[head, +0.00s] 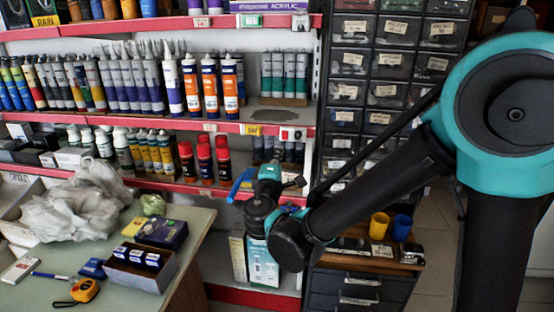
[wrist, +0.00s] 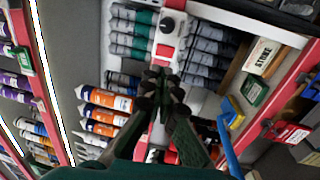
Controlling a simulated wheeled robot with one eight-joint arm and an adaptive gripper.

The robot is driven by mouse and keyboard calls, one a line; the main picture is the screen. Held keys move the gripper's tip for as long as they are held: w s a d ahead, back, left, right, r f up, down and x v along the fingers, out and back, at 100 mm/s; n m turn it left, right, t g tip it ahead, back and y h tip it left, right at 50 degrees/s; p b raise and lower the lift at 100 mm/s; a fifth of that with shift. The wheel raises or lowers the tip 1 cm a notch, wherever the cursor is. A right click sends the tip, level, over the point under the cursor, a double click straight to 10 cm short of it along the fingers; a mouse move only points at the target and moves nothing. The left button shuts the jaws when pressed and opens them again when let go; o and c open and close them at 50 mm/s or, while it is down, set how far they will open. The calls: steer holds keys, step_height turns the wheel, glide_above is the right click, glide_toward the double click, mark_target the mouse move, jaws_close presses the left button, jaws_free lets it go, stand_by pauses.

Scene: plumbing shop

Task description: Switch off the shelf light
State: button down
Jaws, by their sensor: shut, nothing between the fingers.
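A small white switch plate (head: 293,133) sits on the red front edge of the middle shelf, at its right end. In the wrist view the plate (wrist: 168,37) shows a round black knob (wrist: 167,25) and a red switch piece (wrist: 165,51). My gripper (wrist: 160,73) is shut and empty, its tips just below the red piece in that picture. I cannot tell whether they touch it. Which way the switch is set cannot be made out.
Tubes with orange labels (head: 209,87) and red-capped bottles (head: 205,160) stand on the shelves left of my gripper. A drawer cabinet (head: 372,75) stands to the right. A counter (head: 190,230) with boxes is at lower left. A blue lever-like part (wrist: 229,150) shows beside my gripper.

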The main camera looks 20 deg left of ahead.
mark_target(284, 133)
steer(key=x, duration=0.9)
steer(key=shift+w+a+r, duration=0.1)
steer(key=shift+w+r, duration=0.1)
steer(key=shift+w, duration=0.15)
steer(key=shift+s, duration=0.2)
